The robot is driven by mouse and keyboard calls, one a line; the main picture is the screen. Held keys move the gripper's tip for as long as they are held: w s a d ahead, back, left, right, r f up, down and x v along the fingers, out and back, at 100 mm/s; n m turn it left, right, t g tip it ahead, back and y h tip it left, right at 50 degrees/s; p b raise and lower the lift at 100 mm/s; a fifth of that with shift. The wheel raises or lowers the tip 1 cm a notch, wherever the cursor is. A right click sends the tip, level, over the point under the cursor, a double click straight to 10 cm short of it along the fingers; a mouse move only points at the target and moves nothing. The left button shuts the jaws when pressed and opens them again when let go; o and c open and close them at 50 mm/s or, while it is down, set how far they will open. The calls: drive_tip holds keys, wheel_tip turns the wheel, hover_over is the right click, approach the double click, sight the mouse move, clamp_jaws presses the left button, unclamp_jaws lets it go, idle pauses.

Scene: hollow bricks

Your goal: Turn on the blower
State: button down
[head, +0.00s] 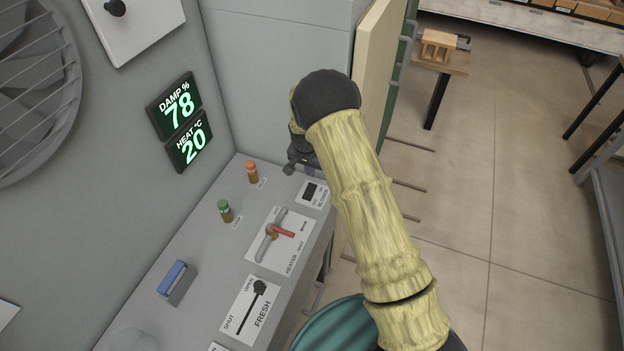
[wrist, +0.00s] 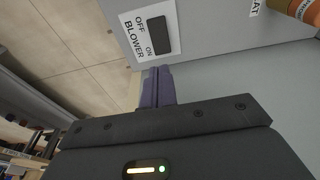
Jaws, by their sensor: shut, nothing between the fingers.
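The blower switch (head: 311,191) is a black rocker on a small white plate at the far end of the grey console. In the wrist view the rocker (wrist: 157,36) shows near the top, with the words OFF, ON and BLOWER beside it. I cannot tell which way it is set. My gripper (head: 309,170) is just beyond the plate in the head view, partly hidden by my arm. In the wrist view its purple-grey fingers (wrist: 158,88) are shut, empty and pointing towards the plate. I see no clear contact with the switch.
On the console are an orange-topped knob (head: 252,172), a green-topped knob (head: 225,210), a red-handled heater lever (head: 280,231), a blue-topped block (head: 176,282) and a FRESH slider (head: 259,288). Displays (head: 178,105) read damp 78 and heat 20. An open door edge (head: 377,60) stands behind my gripper.

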sight(313, 187)
drive_tip(key=f+p, duration=0.1)
drive_tip(key=f, duration=0.1)
drive_tip(key=w+f+p, duration=0.1)
drive_tip(key=f, duration=0.2)
drive_tip(key=f+p, duration=0.1)
drive_tip(key=f, duration=0.2)
drive_tip(key=shift+w+d+p, duration=0.15)
drive_tip(key=shift+d+p, duration=0.1)
drive_tip(key=shift+p, duration=0.15)
drive_tip(key=shift+f, duration=0.1)
